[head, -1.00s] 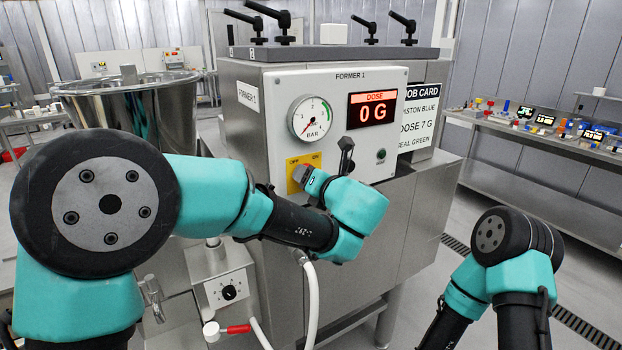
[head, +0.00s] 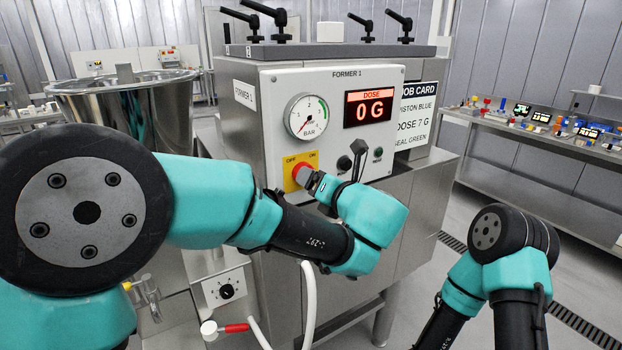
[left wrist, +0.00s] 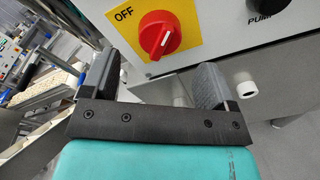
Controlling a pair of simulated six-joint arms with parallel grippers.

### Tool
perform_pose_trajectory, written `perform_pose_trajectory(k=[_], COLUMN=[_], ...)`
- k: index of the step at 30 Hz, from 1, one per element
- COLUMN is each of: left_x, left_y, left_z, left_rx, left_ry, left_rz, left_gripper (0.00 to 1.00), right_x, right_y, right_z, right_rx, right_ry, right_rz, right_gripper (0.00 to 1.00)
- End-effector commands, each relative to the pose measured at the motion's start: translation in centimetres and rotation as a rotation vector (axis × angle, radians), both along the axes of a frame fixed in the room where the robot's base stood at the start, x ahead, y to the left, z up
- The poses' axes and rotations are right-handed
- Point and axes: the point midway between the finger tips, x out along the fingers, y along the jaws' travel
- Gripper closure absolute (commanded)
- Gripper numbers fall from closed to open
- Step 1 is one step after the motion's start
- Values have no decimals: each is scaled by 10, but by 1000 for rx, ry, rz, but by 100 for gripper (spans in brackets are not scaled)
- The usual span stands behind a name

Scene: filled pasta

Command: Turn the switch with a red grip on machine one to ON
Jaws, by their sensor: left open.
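The red rotary switch (left wrist: 160,36) sits on a yellow plate (left wrist: 188,14) marked OFF in the left wrist view. Its grip line slants, and its pointer setting is hard to be sure of. In the head view the red switch (head: 301,174) and its yellow plate with OFF and ON lie low on the front panel of Former 1 (head: 347,75), partly hidden by my left gripper. My left gripper (left wrist: 158,80) is open and empty, its two fingers just below the switch, one toward each side, apart from it. My right gripper is not in view.
The panel also holds a pressure gauge (head: 307,116), a dose display reading 0 G (head: 368,108) and a black knob (head: 344,163) close beside my left gripper. A white hose (head: 309,300) hangs below. A steel hopper (head: 125,105) stands at left.

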Motion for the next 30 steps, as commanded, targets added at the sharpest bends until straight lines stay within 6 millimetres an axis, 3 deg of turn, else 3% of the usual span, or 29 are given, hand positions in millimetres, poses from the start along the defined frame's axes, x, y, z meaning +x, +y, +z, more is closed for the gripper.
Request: perform_pose_trajectory(k=[16,21,30], left_x=[-89,-103,-106], left_y=[-53,-60,-62], left_z=[12,14,14], left_rx=[0,0,0], left_ry=[-1,-1,0], left_rz=[-3,-1,1], left_gripper=[19,19,19], right_x=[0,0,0], right_y=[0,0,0], right_z=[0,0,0], right_rx=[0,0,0], right_ry=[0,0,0], right_rz=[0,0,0], right_gripper=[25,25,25])
